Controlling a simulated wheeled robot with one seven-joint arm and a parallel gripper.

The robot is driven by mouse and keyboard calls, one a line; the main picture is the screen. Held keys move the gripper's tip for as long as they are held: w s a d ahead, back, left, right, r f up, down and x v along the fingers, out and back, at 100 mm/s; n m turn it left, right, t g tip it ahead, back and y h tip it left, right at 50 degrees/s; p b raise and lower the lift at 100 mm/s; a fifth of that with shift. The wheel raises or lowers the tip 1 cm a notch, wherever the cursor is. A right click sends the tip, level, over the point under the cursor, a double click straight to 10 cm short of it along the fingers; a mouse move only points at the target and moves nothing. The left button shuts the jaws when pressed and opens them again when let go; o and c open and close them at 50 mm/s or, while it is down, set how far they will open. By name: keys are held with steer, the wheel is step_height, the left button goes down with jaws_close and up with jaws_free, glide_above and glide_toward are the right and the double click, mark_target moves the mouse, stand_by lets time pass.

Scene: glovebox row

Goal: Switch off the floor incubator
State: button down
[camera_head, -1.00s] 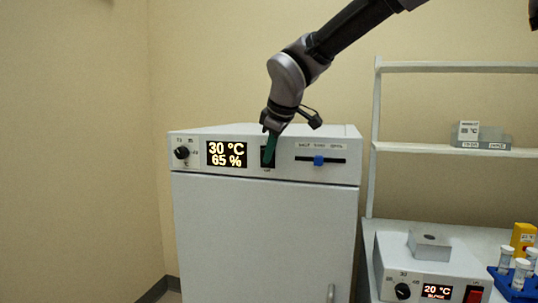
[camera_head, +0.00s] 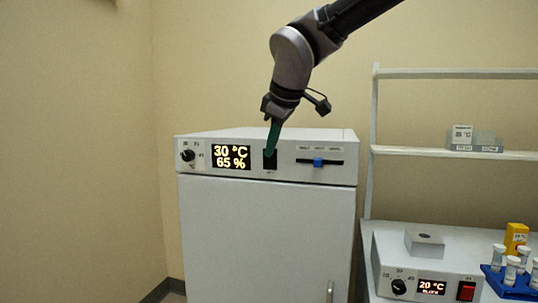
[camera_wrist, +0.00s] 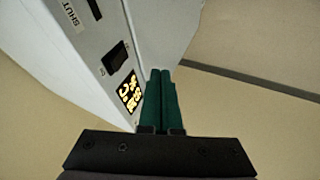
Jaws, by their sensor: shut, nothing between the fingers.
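The floor incubator (camera_head: 265,235) is a white cabinet with a control panel along its top front. Its display (camera_head: 231,157) is lit and reads 30 °C and 65 %. The black rocker switch (camera_head: 270,163) sits just right of the display, partly covered by my fingers. It also shows in the wrist view (camera_wrist: 115,57), left of my fingers; I cannot tell its position. My gripper (camera_head: 269,152) is shut and empty, its green fingers pointing down at the switch's upper part. In the wrist view my fingertips (camera_wrist: 161,73) appear beside the panel, and I see no clear contact.
The incubator panel also has a black knob (camera_head: 188,155) and a blue slider (camera_head: 318,162). A block heater (camera_head: 430,270) with a lit display and red switch (camera_head: 466,291) stands on the right bench. A blue tube rack (camera_head: 510,283) and a shelf (camera_head: 455,152) are nearby.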

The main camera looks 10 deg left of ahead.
steer(key=shift+s+d+r, duration=0.35)
steer(key=shift+s+r, duration=0.4)
steer(key=shift+s, duration=0.15)
steer(key=w+d+m+h, duration=0.25)
steer(key=d+m, duration=0.65)
steer(key=d, duration=1.3)
steer(key=s+d+f+m, duration=0.1)
steer(key=s+d+m, duration=0.3)
steer(key=d, duration=0.3)
steer(key=s+d+f+m+t, duration=0.1)
steer(key=s+d+f+m, duration=0.1)
steer(key=s+d+m, duration=0.2)
steer(key=d+m, duration=0.3)
steer(key=d, duration=0.1)
steer(key=shift+s+d+t, duration=0.2)
steer(key=shift+d+t, duration=0.1)
steer(key=shift+y, duration=0.25)
